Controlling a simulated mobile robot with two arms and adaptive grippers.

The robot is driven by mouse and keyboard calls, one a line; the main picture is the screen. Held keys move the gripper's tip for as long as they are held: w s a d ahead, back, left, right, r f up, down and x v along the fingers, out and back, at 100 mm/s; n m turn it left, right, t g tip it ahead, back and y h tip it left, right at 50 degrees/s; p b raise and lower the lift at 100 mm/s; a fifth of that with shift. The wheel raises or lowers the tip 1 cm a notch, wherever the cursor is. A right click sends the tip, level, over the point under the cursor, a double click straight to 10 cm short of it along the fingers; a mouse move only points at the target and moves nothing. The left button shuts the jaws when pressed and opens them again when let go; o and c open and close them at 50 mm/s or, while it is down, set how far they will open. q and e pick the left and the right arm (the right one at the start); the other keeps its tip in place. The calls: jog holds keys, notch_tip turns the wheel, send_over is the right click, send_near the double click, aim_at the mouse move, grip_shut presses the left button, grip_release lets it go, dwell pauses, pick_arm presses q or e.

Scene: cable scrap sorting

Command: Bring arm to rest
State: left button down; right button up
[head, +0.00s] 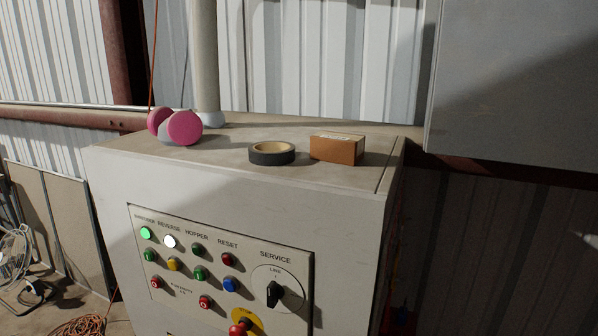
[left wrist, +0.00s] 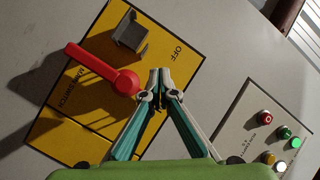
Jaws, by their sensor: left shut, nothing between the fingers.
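My left gripper (left wrist: 158,78) shows in the left wrist view, its teal and white fingers drawn together at the tips with nothing between them. The fingertips appear just right of the round hub of a red switch handle (left wrist: 100,68) on a yellow main-switch plate (left wrist: 80,115) marked OFF. I cannot tell whether the fingers touch the handle. Neither gripper shows in the head view, and my right gripper is in no view.
A grey cabinet (head: 230,195) carries a button panel (head: 140,215) with a rotary service switch (head: 275,292). On its top are pink ear defenders (head: 185,128), a tape roll (head: 271,153) and a brown box (head: 337,149). Panel buttons also show right of my gripper (left wrist: 265,116).

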pick_arm(q)
jog(key=s+d+f+n+g+h, duration=0.1)
jog(key=s+d+f+n+g, duration=0.2)
jog(key=s+f, duration=0.85)
jog(key=s+d+f+n+g, duration=0.1)
jog(key=s+d+f+g, duration=0.2)
jog(key=s+f+g, duration=0.75)
jog(key=s+f+n, duration=0.1)
jog(key=s+f, duration=0.6)
jog(key=s, duration=0.6)
jog(key=s+d+f+n+g, duration=0.1)
jog(key=s+f+n, duration=0.1)
jog(key=s+f, duration=0.6)
jog(key=s, duration=0.6)
jog(key=shift+d+f+h+b, duration=0.2)
jog(key=shift+d+h+b, duration=0.1)
jog(key=shift+b, duration=0.05)
